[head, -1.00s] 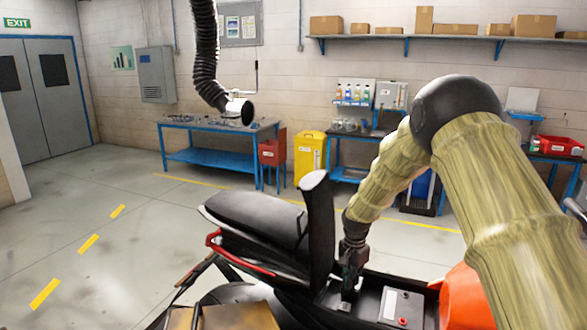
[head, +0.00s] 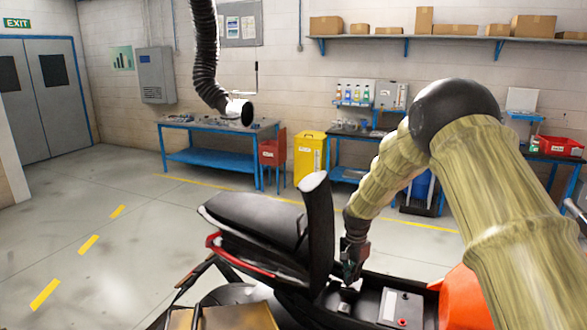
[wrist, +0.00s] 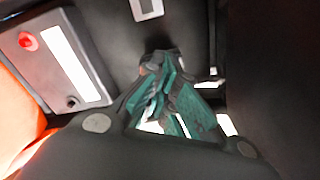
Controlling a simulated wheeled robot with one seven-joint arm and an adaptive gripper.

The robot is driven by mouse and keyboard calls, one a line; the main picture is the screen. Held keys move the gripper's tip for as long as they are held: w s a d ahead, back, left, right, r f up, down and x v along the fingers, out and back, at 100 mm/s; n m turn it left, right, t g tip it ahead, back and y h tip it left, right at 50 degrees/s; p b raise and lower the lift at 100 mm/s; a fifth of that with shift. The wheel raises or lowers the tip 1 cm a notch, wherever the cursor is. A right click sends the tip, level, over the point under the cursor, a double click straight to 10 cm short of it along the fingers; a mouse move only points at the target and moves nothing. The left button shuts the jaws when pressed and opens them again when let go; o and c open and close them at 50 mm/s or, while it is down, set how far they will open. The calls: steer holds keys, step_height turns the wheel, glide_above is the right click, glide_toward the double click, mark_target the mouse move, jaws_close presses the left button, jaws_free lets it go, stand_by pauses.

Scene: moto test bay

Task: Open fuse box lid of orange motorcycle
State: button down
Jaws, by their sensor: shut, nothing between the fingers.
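The orange motorcycle (head: 466,300) fills the bottom of the head view, with its inner bay uncovered. My gripper (head: 351,272) is over that bay, between an upright black panel (head: 319,235) and a grey battery-like box (head: 400,308). A small dark part (head: 344,298) shows just below the fingers; I cannot tell whether it is the fuse box or how its lid stands. In the wrist view my gripper's green fingers (wrist: 172,98) are together and hold nothing. Bright patches show beside them, and the fingers and my wrist hide part of the bay.
The grey box also shows in the wrist view (wrist: 78,60), with a red terminal. The black seat (head: 262,225) lies left of the upright panel. A yellow bin (head: 309,158) and blue benches (head: 212,160) stand well behind. The floor to the left is clear.

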steer(key=shift+w+d+r+p, duration=0.1)
steer(key=shift+w+d+r, duration=0.1)
steer(key=shift+w, duration=0.35)
steer(key=shift+w+d+r+p, duration=0.1)
steer(key=shift+w+d+r, duration=0.15)
steer(key=shift+w, duration=0.25)
steer(key=shift+w+d+r+p, duration=0.1)
steer(key=shift+w+d+r, duration=0.1)
steer(key=shift+w, duration=0.35)
stand_by(0.8)
steer(key=shift+w+d, duration=0.15)
steer(key=shift+w, duration=0.15)
steer(key=shift+w+d+r, duration=0.2)
steer(key=shift+w+d, duration=0.05)
steer(key=shift+w, duration=0.35)
stand_by(0.4)
steer(key=shift+r, duration=0.15)
steer(key=shift+s+a+r+p, duration=0.2)
steer(key=shift+s+r+p, duration=0.3)
steer(key=shift+r, duration=0.3)
steer(key=shift+s+a+r+p, duration=0.2)
steer(key=shift+s+r+p, duration=0.25)
steer(key=shift+r, duration=0.35)
steer(key=shift+s+a+r+p, duration=0.2)
steer(key=shift+s+r+p, duration=0.3)
steer(key=shift+r, duration=0.3)
steer(key=shift+w, duration=0.1)
